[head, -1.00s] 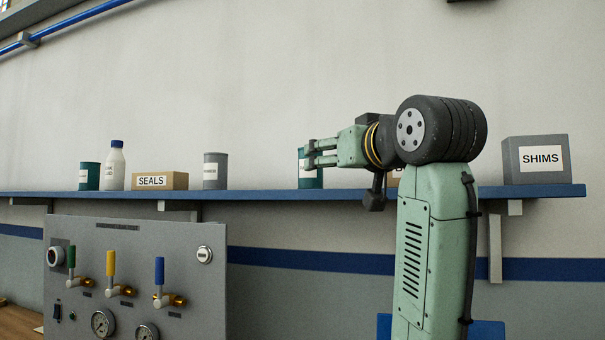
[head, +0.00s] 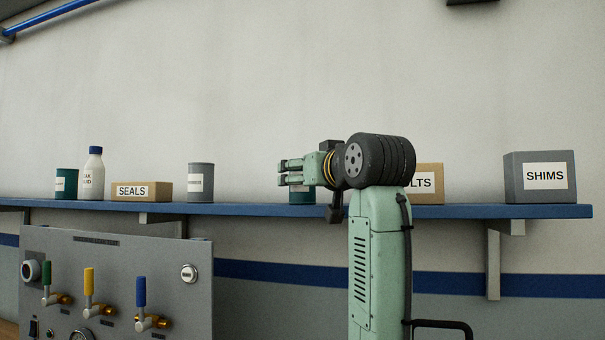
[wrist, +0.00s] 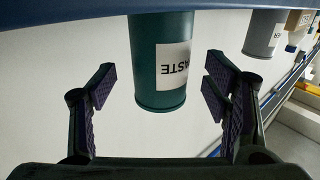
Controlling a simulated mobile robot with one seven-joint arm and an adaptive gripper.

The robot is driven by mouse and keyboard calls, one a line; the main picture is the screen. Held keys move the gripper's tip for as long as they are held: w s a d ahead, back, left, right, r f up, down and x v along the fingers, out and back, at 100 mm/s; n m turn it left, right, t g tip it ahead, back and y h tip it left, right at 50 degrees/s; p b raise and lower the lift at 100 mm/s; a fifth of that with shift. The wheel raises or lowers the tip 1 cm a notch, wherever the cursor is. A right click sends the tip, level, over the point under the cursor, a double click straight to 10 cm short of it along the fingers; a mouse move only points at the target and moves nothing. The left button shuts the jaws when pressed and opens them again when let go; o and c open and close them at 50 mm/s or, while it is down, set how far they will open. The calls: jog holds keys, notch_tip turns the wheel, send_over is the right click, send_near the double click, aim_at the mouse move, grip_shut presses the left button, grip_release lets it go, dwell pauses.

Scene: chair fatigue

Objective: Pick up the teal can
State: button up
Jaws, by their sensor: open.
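A teal can (head: 302,198) stands on the shelf, mostly hidden behind my gripper (head: 284,172) in the head view. The wrist view is upside down and shows this teal can (wrist: 152,80) with a white label reading "ASTE". My gripper (wrist: 158,85) is open, with one finger to each side of the can in that view. There is a gap between each finger and the can. I cannot tell how far the can reaches in between the fingertips. A second teal can (head: 66,184) stands at the far left of the shelf.
The blue shelf (head: 450,211) also holds a white bottle (head: 92,176), a SEALS box (head: 142,192), a grey can (head: 200,182), a partly hidden box (head: 428,182) and a SHIMS box (head: 545,178). A valve panel (head: 120,260) stands below left.

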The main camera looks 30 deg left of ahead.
jog(key=shift+x, duration=1.2)
jog(key=shift+c, duration=0.6)
jog(key=shift+r, duration=0.1)
jog(key=c, duration=1.4)
